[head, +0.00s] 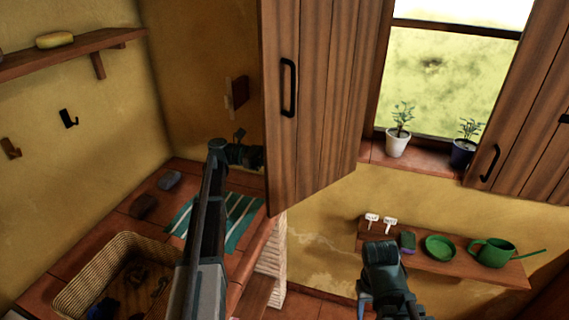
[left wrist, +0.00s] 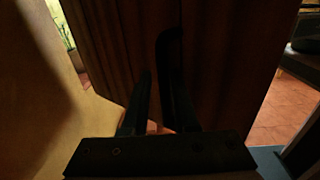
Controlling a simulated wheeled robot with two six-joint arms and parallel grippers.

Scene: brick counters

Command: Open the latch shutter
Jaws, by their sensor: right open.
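The left wooden shutter (head: 320,130) is swung out from the window, with a black handle (head: 288,88) near its free edge. The right shutter (head: 520,140) has a black handle (head: 489,163) and a small dark fitting at the picture's edge. My left gripper (head: 243,154) is at the left of the left shutter's free edge, partly dark in the head view. In the left wrist view its fingers (left wrist: 158,95) stand apart before dark planks (left wrist: 215,50); contact cannot be told. My right gripper (head: 385,258) is open, low in front of the lower shelf.
The lower shelf (head: 450,262) holds a green watering can (head: 492,252) and green dish (head: 440,247). Potted plants (head: 398,143) stand on the windowsill. A wicker basket (head: 72,288) and striped cloth (head: 186,217) lie on the left counter. A dark red block (head: 238,92) is on the wall.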

